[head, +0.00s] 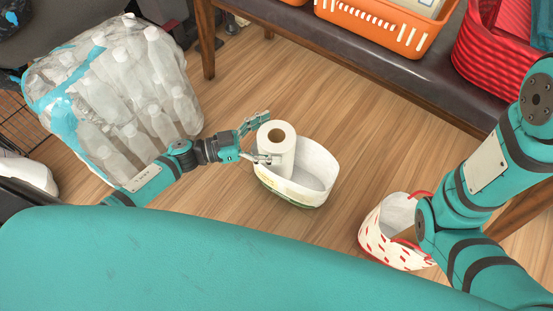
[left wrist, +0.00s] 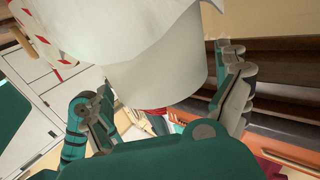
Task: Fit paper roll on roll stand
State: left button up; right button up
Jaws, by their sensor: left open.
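A white paper roll (head: 283,155) stands upright in the head view, at the left end of a white oval basket (head: 318,188). Its brown core hole faces up. My left gripper (head: 258,140) is open at the roll's left side, with one finger toward its far side and one toward its near side. In the left wrist view the roll (left wrist: 175,75) fills the space between the two spread fingers (left wrist: 165,100). Contact with the fingers cannot be told. I cannot make out a roll stand; what is under the roll is hidden. My right gripper is not in view.
A bag of clear bottles (head: 120,95) stands at the left. A white bag with red marks (head: 385,240) is beside my right arm. An orange basket (head: 375,30) and a red woven basket (head: 485,65) sit on a dark bench (head: 290,25).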

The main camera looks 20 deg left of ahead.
pick_arm(q)
jog(key=shift+x, duration=1)
jog(key=c, duration=1.4)
